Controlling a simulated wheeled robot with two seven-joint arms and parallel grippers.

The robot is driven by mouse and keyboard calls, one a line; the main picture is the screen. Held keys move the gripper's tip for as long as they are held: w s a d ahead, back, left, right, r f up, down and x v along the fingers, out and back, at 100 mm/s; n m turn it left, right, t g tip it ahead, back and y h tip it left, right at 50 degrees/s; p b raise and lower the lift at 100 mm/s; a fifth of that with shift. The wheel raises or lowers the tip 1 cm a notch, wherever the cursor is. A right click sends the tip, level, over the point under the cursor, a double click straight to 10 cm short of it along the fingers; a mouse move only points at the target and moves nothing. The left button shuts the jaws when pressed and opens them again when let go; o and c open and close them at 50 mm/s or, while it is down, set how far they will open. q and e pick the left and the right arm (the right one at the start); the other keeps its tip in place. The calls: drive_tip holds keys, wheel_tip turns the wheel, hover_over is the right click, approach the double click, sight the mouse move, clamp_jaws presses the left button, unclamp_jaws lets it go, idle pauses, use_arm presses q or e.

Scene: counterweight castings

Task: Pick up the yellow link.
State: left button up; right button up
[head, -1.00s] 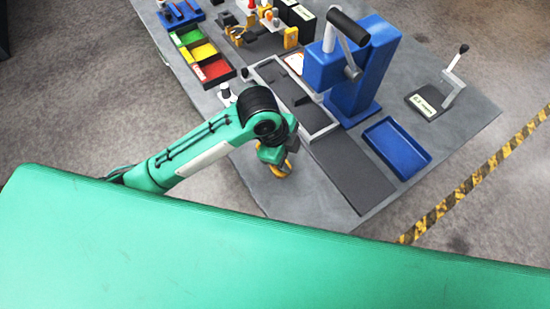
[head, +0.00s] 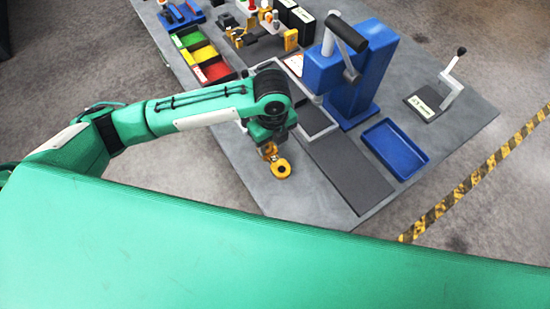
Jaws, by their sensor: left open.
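The yellow link (head: 281,168) is at the near left part of the grey table, with a round eye at its lower end. Its upper end is close under my left gripper (head: 268,146) and partly hidden by it. My left gripper is open, with its dark body above the link's upper end. I cannot tell whether the fingers touch the link or stand around it. My right gripper is not in view.
A blue press (head: 345,75) stands right of my left arm, with a dark grey mat (head: 345,170) before it. A blue tray (head: 395,148) is further right. Red, yellow and green bins (head: 203,53) and yellow brackets (head: 238,38) lie farther back. The near table edge is clear.

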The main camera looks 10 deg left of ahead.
sight(275, 160)
use_arm(q)
wheel_tip(275, 160, down, 3)
drive_tip(key=shift+f, duration=0.1)
drive_tip(key=shift+d+f+p, duration=0.1)
drive_tip(key=shift+f+p, duration=0.4)
drive_tip(key=shift+p, duration=0.25)
wheel_tip(275, 160, down, 4)
drive_tip(key=shift+w+d+r+p, duration=0.15)
drive_tip(key=shift+r+p, duration=0.1)
drive_tip(key=shift+p, duration=0.55)
drive_tip(key=shift+f, duration=0.45)
drive_tip(key=shift+c, duration=0.4)
drive_tip(key=shift+r, duration=0.1)
clamp_jaws()
